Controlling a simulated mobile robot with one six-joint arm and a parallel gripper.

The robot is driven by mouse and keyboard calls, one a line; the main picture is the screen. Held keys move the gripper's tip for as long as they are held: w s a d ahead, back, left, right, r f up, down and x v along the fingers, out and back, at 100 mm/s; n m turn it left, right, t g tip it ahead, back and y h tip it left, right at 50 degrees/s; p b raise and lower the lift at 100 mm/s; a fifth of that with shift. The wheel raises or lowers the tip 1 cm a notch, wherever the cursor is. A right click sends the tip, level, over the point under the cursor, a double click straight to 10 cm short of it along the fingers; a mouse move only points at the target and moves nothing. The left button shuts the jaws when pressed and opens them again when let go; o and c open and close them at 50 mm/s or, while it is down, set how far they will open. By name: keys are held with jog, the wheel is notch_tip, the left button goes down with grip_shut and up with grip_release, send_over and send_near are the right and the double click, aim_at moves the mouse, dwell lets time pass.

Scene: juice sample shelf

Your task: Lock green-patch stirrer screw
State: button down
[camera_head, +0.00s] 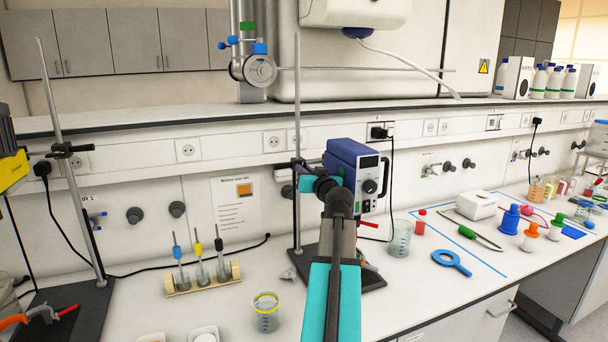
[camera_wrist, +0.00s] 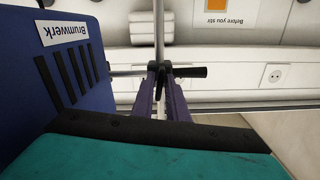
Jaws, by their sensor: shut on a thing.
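The blue stirrer (camera_head: 352,165) is mounted on an upright rod (camera_head: 297,100) in the middle of the bench. Its blue side (camera_wrist: 70,70) fills the left of the wrist view, with its label upside down. A black clamp with a screw handle (camera_wrist: 192,72) sits on the rod, the handle pointing right. My gripper (camera_wrist: 160,84) is shut on the screw at the clamp, its two fingers on either side of it. In the head view my arm covers most of the gripper and clamp. I cannot make out a green patch on the stirrer.
A second stand (camera_head: 70,160) is at the left. A rack (camera_head: 203,281) with several stirring shafts and a beaker (camera_head: 266,312) stand left of my arm. Another beaker (camera_head: 400,240), a blue ring (camera_head: 452,261) and bottles are to the right. The wall is close behind the rod.

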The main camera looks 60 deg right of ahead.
jog(key=shift+m, duration=8.1)
jog(key=c, duration=1.7)
grip_release()
jog(key=shift+c, duration=0.2)
jog(key=shift+s+a, duration=0.1)
